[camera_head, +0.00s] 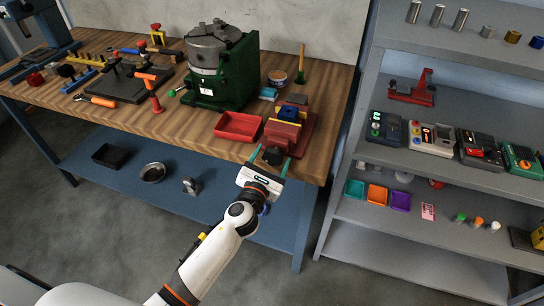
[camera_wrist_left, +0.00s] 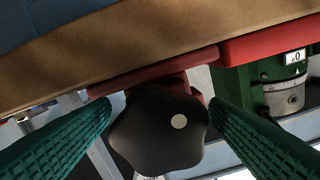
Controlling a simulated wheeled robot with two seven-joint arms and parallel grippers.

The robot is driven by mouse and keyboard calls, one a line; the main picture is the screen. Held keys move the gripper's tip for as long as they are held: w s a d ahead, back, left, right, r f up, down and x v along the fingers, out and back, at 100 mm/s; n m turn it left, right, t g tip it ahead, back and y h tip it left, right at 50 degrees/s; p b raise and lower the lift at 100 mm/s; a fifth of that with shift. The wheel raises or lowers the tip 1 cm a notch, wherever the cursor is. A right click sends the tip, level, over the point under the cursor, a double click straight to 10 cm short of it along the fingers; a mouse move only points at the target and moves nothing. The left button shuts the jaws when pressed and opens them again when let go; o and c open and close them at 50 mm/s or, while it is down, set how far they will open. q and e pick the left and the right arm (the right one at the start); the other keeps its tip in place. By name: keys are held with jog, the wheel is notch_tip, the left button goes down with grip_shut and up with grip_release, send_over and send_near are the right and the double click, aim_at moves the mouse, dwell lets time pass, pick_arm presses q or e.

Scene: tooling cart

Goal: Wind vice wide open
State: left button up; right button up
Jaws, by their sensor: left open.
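The red vice (camera_head: 284,132) sits at the front right edge of the wooden workbench, with a blue block (camera_head: 288,112) and a yellow part at its jaws. Its black lobed knob (camera_head: 272,156) faces the front, over the bench edge. My left gripper (camera_head: 268,163) is open, its two green fingers on either side of the knob. In the left wrist view the knob (camera_wrist_left: 157,128), with a pale dot, fills the space between the fingers (camera_wrist_left: 158,108). The right finger looks very close to it; I cannot tell whether it touches. My right gripper is out of view.
A red tray (camera_head: 238,127) lies just left of the vice. A large green machine with a grey chuck (camera_head: 218,70) stands behind the tray. The workbench (camera_head: 180,125) holds several tools at left. A grey shelf rack (camera_head: 375,210) with devices stands at right.

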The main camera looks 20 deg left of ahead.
pick_arm(q)
jog(key=shift+w, duration=0.4)
jog(key=shift+c, duration=0.5)
jog(key=c, duration=0.9)
jog(key=shift+o, duration=0.2)
jog(key=shift+n, duration=0.3)
